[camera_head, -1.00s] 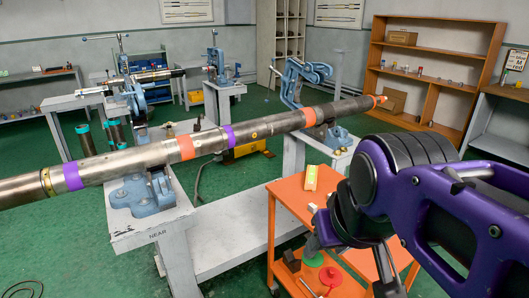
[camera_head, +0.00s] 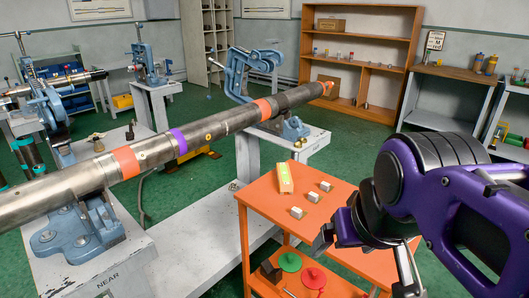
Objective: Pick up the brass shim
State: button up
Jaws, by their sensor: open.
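My gripper (camera_head: 366,256) is at the lower right, with its fingers apart and nothing seen between them. It shows in front of the right side of the orange cart (camera_head: 262,197). I cannot tell its height over the cart top. Several small blocks lie on the cart top, left of my gripper: one pale block (camera_head: 326,186), another pale block (camera_head: 312,197) and a nearer block (camera_head: 296,212). No piece is clearly recognisable as the brass shim; the blocks are too small to tell their material. My gripper and arm hide part of the cart's right side.
A yellow-green box (camera_head: 284,178) stands at the back of the cart top. A long steel pipe (camera_head: 215,127) with orange and purple bands lies across blue vises left of the cart. The lower shelf holds a green disc (camera_head: 290,262) and a red disc (camera_head: 313,277).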

aim_at(313, 197)
jog(key=i+j+z, duration=0.15)
jog(key=j+z, duration=0.2)
jog(key=i+j+z, duration=0.1)
jog(key=j+z, duration=0.2)
jog(key=j, duration=0.2)
jog(key=j+z, duration=0.35)
jog(key=j, duration=0.15)
jog(key=i+j+z, duration=0.25)
jog(key=j+z, duration=0.25)
jog(key=j, duration=0.25)
